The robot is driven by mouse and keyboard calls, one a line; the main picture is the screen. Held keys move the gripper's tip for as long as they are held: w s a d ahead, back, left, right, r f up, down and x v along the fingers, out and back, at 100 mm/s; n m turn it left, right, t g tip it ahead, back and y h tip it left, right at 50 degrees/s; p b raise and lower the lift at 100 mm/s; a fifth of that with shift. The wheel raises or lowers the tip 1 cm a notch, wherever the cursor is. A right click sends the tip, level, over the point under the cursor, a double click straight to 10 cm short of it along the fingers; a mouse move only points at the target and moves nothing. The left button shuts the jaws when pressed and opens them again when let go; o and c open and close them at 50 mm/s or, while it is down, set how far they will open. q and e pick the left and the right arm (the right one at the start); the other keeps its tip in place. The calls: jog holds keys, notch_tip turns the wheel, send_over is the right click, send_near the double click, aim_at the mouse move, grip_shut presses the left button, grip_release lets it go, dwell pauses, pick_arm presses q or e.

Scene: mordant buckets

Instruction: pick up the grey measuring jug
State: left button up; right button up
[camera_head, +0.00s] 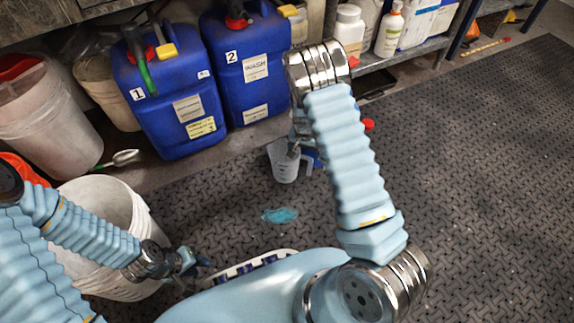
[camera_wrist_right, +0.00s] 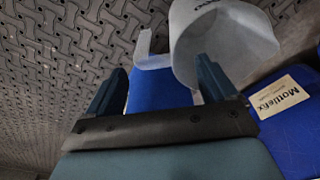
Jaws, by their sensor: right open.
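The grey measuring jug (camera_head: 284,163) stands upright on the dark patterned floor, just below my right gripper (camera_head: 301,138) in the head view. My right forearm hides part of the area beside it. In the right wrist view the jug (camera_wrist_right: 222,42) is at the top, with its handle (camera_wrist_right: 148,48) toward the left. My right gripper (camera_wrist_right: 160,65) is open there, its two fingers pointing toward the handle side of the jug. Nothing is clamped. My left gripper (camera_head: 188,262) is low on the left, beside a white bucket, away from the jug; its jaws are too small to read.
A blue container (camera_wrist_right: 290,130) labelled Mottlefix is close to the jug. Blue jerrycans 1 (camera_head: 165,100) and 2 (camera_head: 247,65) stand behind. A white bucket (camera_head: 105,205) is at left. A blue spill (camera_head: 280,215) lies on the floor. The right floor is clear.

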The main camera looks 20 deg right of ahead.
aim_at(306, 158)
jog(key=f, duration=0.1)
jog(key=f+b, duration=0.1)
jog(key=f, duration=0.2)
jog(key=shift+s+d+f+b, duration=0.25)
jog(key=shift+s+f+b, duration=0.05)
jog(key=shift+w+f, duration=0.1)
jog(key=shift+f, duration=0.3)
jog(key=shift+c, duration=0.4)
jog(key=shift+r, duration=0.1)
grip_shut()
